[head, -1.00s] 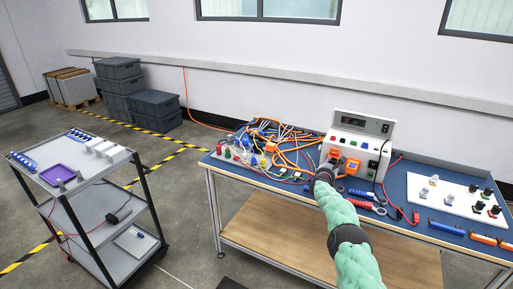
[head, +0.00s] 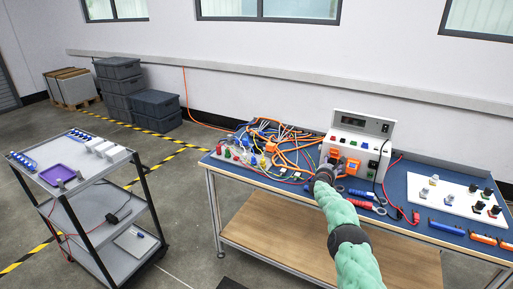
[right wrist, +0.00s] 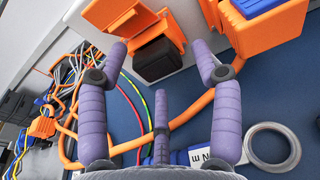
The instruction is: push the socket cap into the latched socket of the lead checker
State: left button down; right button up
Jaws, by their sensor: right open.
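The lead checker (head: 350,137) is a white box with a dark display, standing on the blue bench top. Two orange sockets sit low on its front. In the right wrist view one orange socket (right wrist: 141,22) has a black block (right wrist: 158,61) at its mouth; I cannot tell for sure whether this is the socket cap. The other orange socket (right wrist: 262,28) is at the upper right, with a blue part in it. My right gripper (head: 325,172) is in front of the checker, its purple fingers (right wrist: 160,55) open and spread to either side of the black block. My left gripper is not in view.
Tangled leads (head: 272,140) cover the bench to the left. Red-handled pliers (head: 365,206) and a clear ring (right wrist: 271,147) lie near my gripper. A white board with plugs (head: 460,197) is at the right. A grey trolley (head: 80,180) stands apart at the left.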

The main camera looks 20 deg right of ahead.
jog(key=shift+v, duration=5.85)
